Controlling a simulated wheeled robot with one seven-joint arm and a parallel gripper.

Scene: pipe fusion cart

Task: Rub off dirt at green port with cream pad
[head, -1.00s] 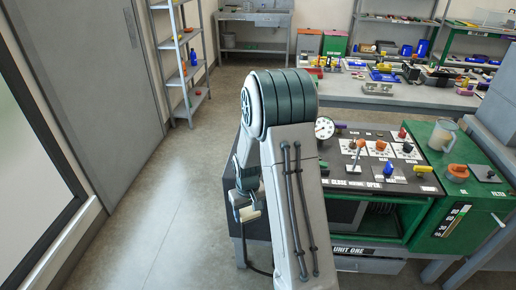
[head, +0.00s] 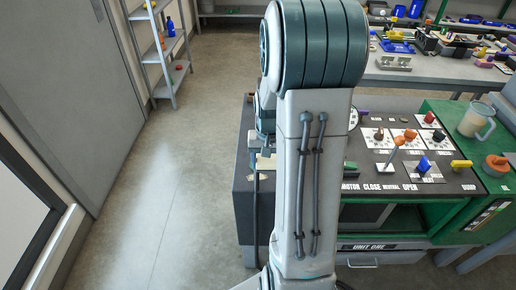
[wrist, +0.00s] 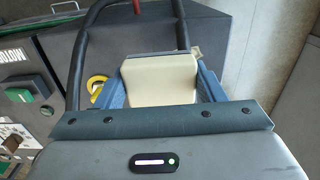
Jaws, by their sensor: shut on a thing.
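My gripper (wrist: 160,82) is shut on the cream pad (wrist: 160,75), a pale block between its blue fingers in the wrist view. In the head view the cream pad (head: 265,162) shows partly beside my arm, at the left end of the dark cart (head: 243,205). The pad is close to the cart's end; I cannot tell whether it touches anything. I cannot make out a green port or dirt on it in either view.
A black tube handle (wrist: 78,60) arches around the pad in the wrist view, with a yellow ring (wrist: 97,84) beside it. Levers and knobs, including an orange-topped lever (head: 398,142), stand on the cart top. The floor left of the cart is clear.

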